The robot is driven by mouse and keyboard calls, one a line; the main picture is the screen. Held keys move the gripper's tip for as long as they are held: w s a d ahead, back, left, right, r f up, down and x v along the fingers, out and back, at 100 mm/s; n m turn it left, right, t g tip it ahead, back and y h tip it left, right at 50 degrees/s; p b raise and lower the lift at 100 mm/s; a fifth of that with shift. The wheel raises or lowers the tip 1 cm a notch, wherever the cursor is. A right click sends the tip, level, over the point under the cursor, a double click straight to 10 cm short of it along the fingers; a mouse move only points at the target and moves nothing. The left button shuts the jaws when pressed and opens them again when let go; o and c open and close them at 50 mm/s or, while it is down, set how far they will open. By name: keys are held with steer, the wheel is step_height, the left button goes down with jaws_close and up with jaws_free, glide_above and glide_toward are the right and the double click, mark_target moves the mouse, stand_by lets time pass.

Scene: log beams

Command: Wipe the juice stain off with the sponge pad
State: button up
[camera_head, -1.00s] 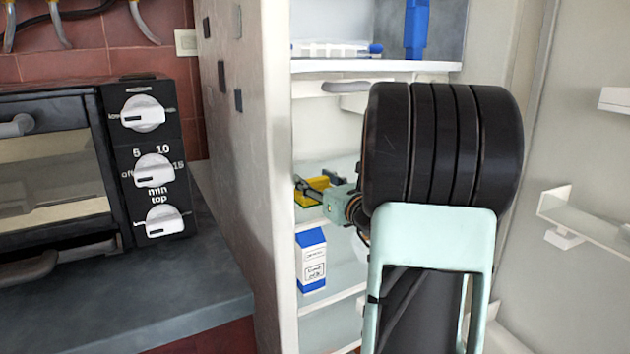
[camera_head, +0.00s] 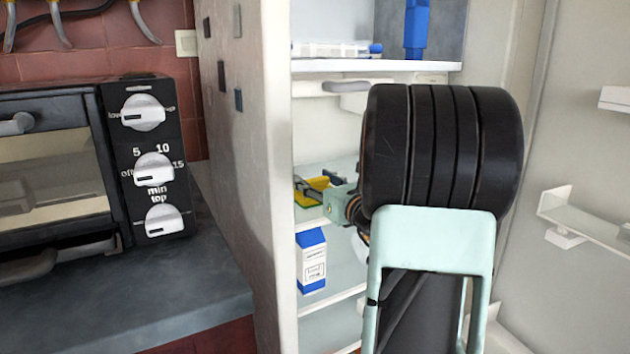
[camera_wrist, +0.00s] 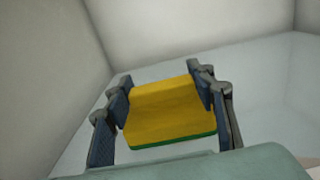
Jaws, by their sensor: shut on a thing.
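The sponge pad (camera_wrist: 165,112), yellow with a green edge, is held between the two fingers of my gripper (camera_wrist: 163,100). In the head view the sponge (camera_head: 311,192) shows small over the glass fridge shelf, with my gripper (camera_head: 318,188) around it and my arm hiding the area to the right. The wrist view shows the glass shelf (camera_wrist: 190,72) under and beyond the sponge. I cannot tell whether the sponge touches the glass. No juice stain is visible in either view.
The fridge's left wall (camera_head: 240,130) stands close to my gripper. A white and blue milk carton (camera_head: 311,262) stands on the shelf below. An upper shelf (camera_head: 375,66) holds a white tray and a blue item. The open door with its shelf (camera_head: 585,222) is at right.

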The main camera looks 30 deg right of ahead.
steer(key=shift+d+f, duration=0.1)
steer(key=shift+d, duration=0.5)
steer(key=shift+a+b, duration=0.75)
steer(key=shift+a, duration=0.5)
steer(key=shift+d, duration=0.6)
stand_by(0.4)
steer(key=shift+d, duration=0.1)
steer(key=shift+s+d+p, duration=0.1)
steer(key=shift+d+p, duration=0.3)
steer(key=shift+d, duration=2)
steer(key=shift+d+f, duration=0.1)
